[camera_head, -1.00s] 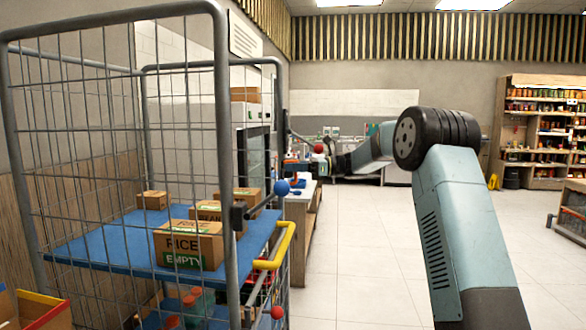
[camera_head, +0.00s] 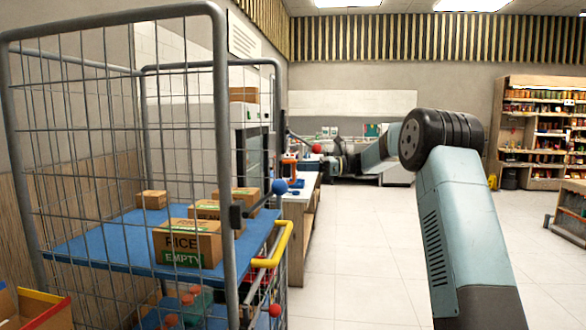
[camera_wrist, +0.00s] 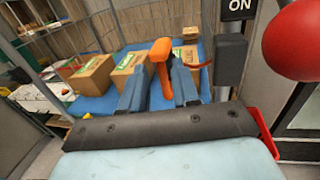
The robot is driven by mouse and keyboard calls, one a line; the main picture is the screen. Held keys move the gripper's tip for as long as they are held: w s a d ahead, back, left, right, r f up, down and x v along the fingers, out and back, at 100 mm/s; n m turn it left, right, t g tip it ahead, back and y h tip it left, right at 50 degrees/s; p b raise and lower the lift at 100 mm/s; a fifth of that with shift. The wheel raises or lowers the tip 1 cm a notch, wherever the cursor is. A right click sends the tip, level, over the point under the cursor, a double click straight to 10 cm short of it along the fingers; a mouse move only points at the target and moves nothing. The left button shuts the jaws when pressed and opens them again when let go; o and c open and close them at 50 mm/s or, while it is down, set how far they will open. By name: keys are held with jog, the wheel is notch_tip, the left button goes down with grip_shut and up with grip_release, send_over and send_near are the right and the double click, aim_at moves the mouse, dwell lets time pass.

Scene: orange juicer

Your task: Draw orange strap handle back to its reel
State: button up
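In the wrist view, the orange strap handle (camera_wrist: 160,52) stands between the two blue-grey fingers of my gripper (camera_wrist: 160,78). A thin red-orange strap (camera_wrist: 202,66) curves from behind the right finger to a dark grey box (camera_wrist: 230,58) on a post, which looks like the reel. The box lies just right of my gripper, under an ON label (camera_wrist: 239,5). In the head view, the grey box (camera_head: 237,216) is on the cage cart's front post; my fingers and the handle cannot be made out.
A wire cage cart (camera_head: 222,120) with rice cartons (camera_head: 188,243) on a blue shelf (camera_head: 110,245) stands at left. A red ball (camera_wrist: 296,40) is close on the right in the wrist view. A blue ball (camera_head: 279,187) projects from the cart.

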jog(key=d, duration=0.9)
jog(key=shift+d, duration=0.4)
jog(key=shift+s, duration=0.1)
